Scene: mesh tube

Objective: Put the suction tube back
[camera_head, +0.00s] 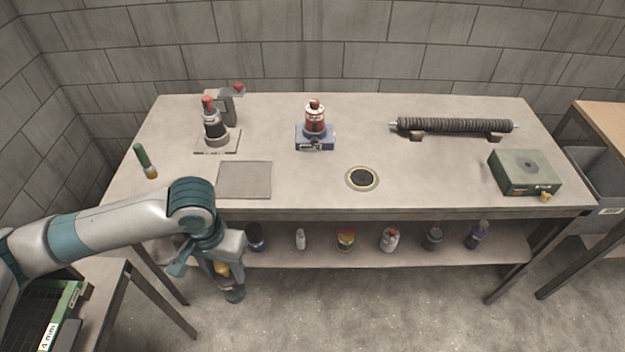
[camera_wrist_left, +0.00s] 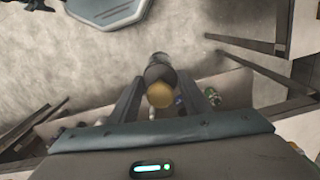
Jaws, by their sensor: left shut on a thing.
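My left gripper (camera_head: 224,266) hangs in front of the workbench's front edge, at the left, below tabletop height. It is shut on a dark tube (camera_head: 235,295) with a yellow end, which points downward with its dark part. In the left wrist view the tube's round yellow end (camera_wrist_left: 160,95) shows between the two fingers, with the dark body beyond it. The arm hides part of the tube in the head view. I take this for the suction tube, though no label on it is readable. My right gripper is in neither view.
A bench (camera_head: 330,188) holds a flat grey plate (camera_head: 245,180), a green tube with an orange end (camera_head: 146,161), a ribbed roller (camera_head: 455,125) and a green box (camera_head: 525,172). Several bottles stand on its lower shelf. A rack labelled "4 mm" (camera_head: 62,312) is at lower left.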

